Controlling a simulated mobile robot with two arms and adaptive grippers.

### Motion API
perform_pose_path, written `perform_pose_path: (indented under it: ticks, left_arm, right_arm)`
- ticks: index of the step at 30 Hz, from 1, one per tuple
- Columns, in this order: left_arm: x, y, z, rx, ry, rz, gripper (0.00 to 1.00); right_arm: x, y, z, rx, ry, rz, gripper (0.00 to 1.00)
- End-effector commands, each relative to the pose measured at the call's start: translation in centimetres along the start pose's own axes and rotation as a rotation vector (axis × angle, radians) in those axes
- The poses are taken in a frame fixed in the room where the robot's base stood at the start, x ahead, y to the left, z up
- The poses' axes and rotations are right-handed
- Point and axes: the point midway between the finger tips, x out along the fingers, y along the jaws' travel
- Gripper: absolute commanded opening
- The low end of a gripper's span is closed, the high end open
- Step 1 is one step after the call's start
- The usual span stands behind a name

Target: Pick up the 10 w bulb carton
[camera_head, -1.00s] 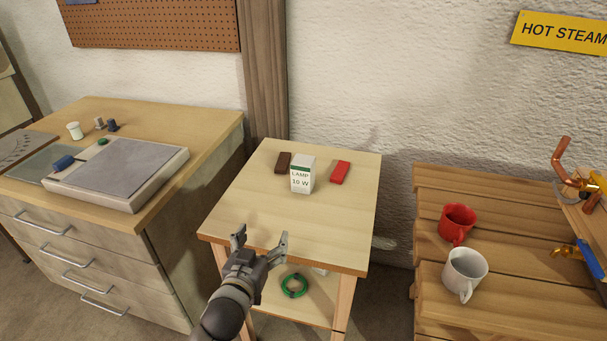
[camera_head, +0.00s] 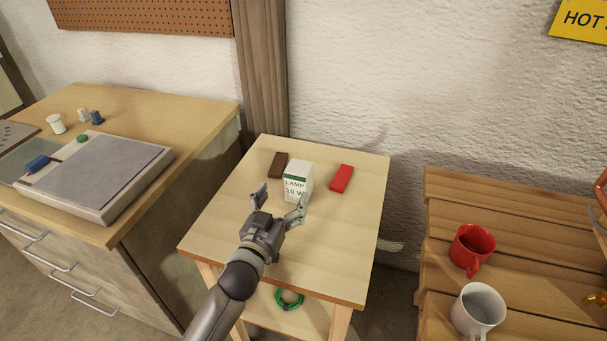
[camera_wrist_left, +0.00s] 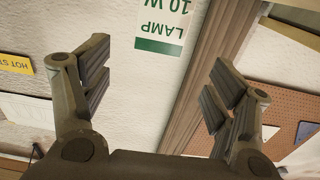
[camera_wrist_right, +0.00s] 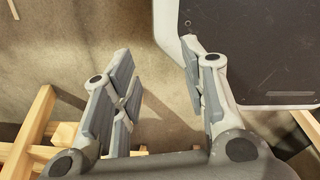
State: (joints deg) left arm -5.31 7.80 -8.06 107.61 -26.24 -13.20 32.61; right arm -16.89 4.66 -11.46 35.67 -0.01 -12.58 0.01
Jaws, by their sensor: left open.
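The 10 W bulb carton (camera_head: 298,179) is a white box with a green band, lettered LAMP 10 W. It stands upright on the small wooden table. It appears upside down at the top of the left wrist view (camera_wrist_left: 160,23), in line with the gap between the fingers. My left gripper (camera_head: 281,199) is open and empty just on the near side of the carton, its fingers pointing towards it. The fingers hide little of the box in the head view. My right gripper (camera_wrist_right: 158,75) shows only in its own wrist view, open and empty, away from the carton.
On the small table (camera_head: 345,245), a dark brown block (camera_head: 279,165) lies left of the carton and a red block (camera_head: 342,178) lies right. A green ring (camera_head: 289,299) is on the lower shelf. A red mug (camera_head: 471,249) and white mug (camera_head: 478,311) stand on the slatted bench.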

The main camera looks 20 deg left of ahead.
Motion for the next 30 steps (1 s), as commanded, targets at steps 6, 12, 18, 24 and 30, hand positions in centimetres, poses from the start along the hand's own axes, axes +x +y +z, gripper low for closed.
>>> perform_pose_path:
  ticks: [6,12,18,24,30]
  left_arm:
    - [1.1,0.0,0.0,0.001,0.000,0.000,0.80]
    - [4.0,0.0,-0.1,0.000,0.000,-0.001,0.80]
    - [5.5,0.0,0.0,0.000,0.000,0.000,0.80]
    - [7.0,0.1,-0.3,-0.001,0.001,0.000,0.80]
    - [9.5,0.2,-0.2,0.000,-0.001,0.000,0.80]
  right_arm:
    - [-0.1,-0.1,0.4,0.000,-0.005,-0.001,0.40]
    - [-0.4,-0.4,1.2,0.001,-0.018,-0.004,0.40]
    - [-0.4,-0.4,1.1,0.001,-0.017,-0.005,0.40]
    - [-0.8,-0.3,0.6,0.001,-0.011,-0.004,0.40]
    - [-1.0,-0.3,0.5,0.001,-0.008,-0.004,0.40]
